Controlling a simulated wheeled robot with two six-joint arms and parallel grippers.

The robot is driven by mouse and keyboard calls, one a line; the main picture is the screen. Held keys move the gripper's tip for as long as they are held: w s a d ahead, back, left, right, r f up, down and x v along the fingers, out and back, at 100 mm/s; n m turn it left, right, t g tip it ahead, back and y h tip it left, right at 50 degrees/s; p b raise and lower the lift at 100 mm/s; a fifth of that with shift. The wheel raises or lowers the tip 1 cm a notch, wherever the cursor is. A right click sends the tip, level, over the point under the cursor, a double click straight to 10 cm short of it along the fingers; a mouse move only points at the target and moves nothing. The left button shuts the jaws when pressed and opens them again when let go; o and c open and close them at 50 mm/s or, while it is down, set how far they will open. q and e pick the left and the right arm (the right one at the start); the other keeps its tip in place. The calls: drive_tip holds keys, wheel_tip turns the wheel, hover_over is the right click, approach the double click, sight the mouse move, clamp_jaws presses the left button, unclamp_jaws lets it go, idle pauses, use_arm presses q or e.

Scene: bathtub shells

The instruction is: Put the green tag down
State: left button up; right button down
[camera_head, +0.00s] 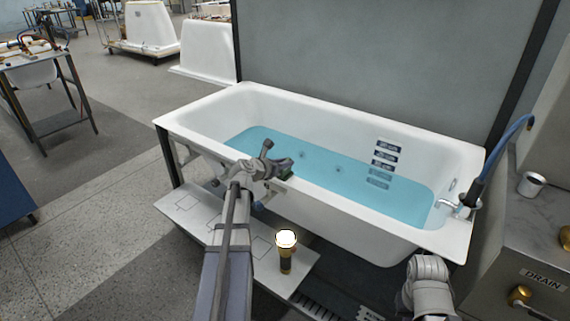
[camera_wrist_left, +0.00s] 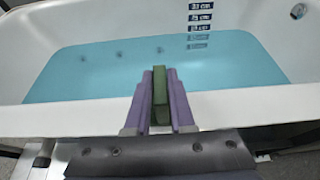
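My left gripper (camera_wrist_left: 160,98) is shut on the green tag (camera_wrist_left: 160,90), a narrow dark green piece standing between its two purple-grey fingers in the left wrist view. In the head view this gripper (camera_head: 284,168) is over the near rim of the white bathtub (camera_head: 225,104), and only a bit of green shows at its tip. I cannot tell whether the tag touches the rim. My right arm's wrist shows at the lower right of the head view; its fingers are out of view.
Blue water (camera_head: 330,172) fills part of the tub. A white shelf (camera_head: 188,208) with outlined spots runs along the tub's near side, with a brass flashlight (camera_head: 286,252) upright on it. A metal cabinet (camera_head: 515,235) with a cup (camera_head: 531,184) stands at right.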

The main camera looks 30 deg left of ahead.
use_arm(q)
drive_tip(key=o, duration=0.4)
drive_tip(key=shift+r, duration=0.1)
drive_tip(key=shift+s+r+p, duration=0.2)
drive_tip(key=shift+s+p, duration=0.05)
drive_tip(key=shift+p, duration=0.1)
drive_tip(key=p+v, duration=0.4)
drive_tip(key=v, duration=0.7)
drive_tip(key=shift+s, duration=0.25)
